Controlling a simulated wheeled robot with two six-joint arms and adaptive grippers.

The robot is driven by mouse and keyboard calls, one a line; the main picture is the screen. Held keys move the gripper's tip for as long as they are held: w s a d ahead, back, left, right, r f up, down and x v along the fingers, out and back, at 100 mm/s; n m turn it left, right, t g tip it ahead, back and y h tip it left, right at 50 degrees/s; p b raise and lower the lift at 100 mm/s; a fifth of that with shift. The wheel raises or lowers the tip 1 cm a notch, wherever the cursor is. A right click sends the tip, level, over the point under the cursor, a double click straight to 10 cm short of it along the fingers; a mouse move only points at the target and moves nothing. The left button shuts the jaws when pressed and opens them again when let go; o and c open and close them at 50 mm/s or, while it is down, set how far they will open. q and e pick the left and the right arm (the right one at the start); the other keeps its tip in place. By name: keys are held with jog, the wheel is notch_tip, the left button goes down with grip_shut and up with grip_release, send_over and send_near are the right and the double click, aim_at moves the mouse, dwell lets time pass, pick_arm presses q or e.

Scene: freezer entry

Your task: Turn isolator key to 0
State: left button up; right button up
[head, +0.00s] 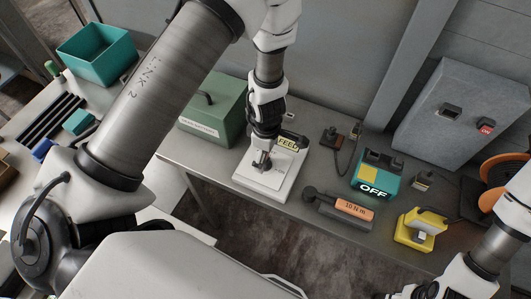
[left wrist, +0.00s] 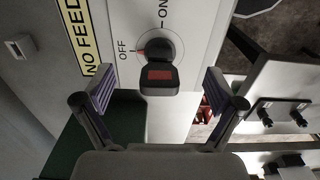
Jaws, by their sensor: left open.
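The isolator key (left wrist: 160,77) is a black knob with a red patch, mounted on a white panel (left wrist: 190,22) marked OFF and ON in the left wrist view. A red mark beside the knob is close to the word OFF. In the head view the white isolator box (head: 268,185) stands on the bench, its key mostly hidden by my gripper. My left gripper (left wrist: 160,100) is open, with one finger on each side of the key and a gap to both; it points down over the box in the head view (head: 262,160). My right gripper (head: 398,294) is barely seen at the bottom edge.
A green box (head: 212,112) stands left of the isolator. To its right are an orange-labelled torque tool (head: 345,207), a teal OFF unit (head: 377,175) and a yellow padlock-like device (head: 420,230). A grey cabinet (head: 450,115) stands behind. A yellow NO FEED label (left wrist: 97,35) is beside the key.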

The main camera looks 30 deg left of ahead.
dwell(0.3)
pick_arm(q)
jog(key=shift+r, duration=2.4)
jog(key=shift+a+r, duration=0.1)
jog(key=shift+r, duration=1.05)
notch_tip(320, 180, up, 12)
jog(key=shift+f, duration=0.1)
